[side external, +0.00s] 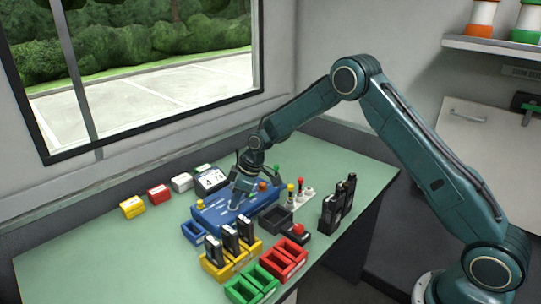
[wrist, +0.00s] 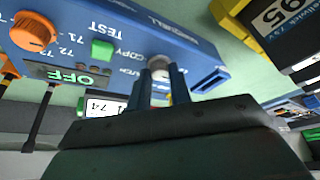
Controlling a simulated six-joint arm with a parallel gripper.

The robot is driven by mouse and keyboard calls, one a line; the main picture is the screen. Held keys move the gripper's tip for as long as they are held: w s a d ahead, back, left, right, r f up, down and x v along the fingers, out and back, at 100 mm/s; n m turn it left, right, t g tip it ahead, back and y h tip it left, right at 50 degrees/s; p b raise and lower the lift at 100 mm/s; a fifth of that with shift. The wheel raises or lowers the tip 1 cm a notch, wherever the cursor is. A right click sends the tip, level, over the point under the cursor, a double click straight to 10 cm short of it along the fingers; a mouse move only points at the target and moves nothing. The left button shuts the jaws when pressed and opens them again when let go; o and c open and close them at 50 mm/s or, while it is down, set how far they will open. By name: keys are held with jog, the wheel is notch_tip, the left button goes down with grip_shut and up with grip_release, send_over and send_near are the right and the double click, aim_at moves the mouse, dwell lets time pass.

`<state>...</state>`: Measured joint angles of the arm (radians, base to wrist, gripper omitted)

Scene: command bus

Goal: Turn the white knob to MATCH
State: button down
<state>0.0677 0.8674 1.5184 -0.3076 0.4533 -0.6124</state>
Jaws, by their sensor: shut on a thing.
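The blue command unit (side external: 215,218) lies on the green table, and its lettered face fills much of the wrist view (wrist: 205,62). The white knob (wrist: 157,64) is on that face, mostly hidden between the two fingers of my gripper (wrist: 164,84). My gripper is shut on the knob, one finger on each side. The knob's pointer cannot be made out. The words TEST and COPY and some numbers are printed nearby; other lettering is partly covered. In the side view my gripper (side external: 240,190) reaches down onto the unit and hides the knob.
An orange knob (wrist: 33,31), a green button (wrist: 102,50) and a lit OFF sign (wrist: 68,75) are close by. Yellow (side external: 222,268), green (side external: 243,290) and red bins (side external: 284,260) stand in front, with black radios (side external: 337,208) to the right. Small boxes (side external: 158,194) stand behind.

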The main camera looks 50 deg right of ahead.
jog(key=m, duration=0.2)
jog(key=m+h, duration=0.1)
jog(key=m, duration=0.1)
jog(key=m+t+h, duration=0.1)
jog(key=m, duration=0.1)
jog(key=shift+s+a, duration=0.1)
jog(key=shift+a, duration=0.25)
jog(key=m, duration=0.1)
jog(key=m+h, duration=0.1)
jog(key=m, duration=0.1)
jog(key=m+h, duration=0.1)
jog(key=m, duration=0.1)
jog(key=shift+a, duration=0.25)
jog(key=m+h, duration=0.1)
jog(key=m, duration=0.2)
jog(key=m+g+h, duration=0.1)
jog(key=m, duration=0.2)
jog(key=shift+w+a+m, duration=0.2)
jog(key=shift+m, duration=0.2)
jog(key=m+g, duration=0.1)
jog(key=m, duration=0.1)
jog(key=m+g+h, duration=0.1)
jog(key=m, duration=0.2)
jog(key=shift+w, duration=0.2)
jog(key=c, duration=1.3)
grip_release()
jog(key=shift+r, duration=0.1)
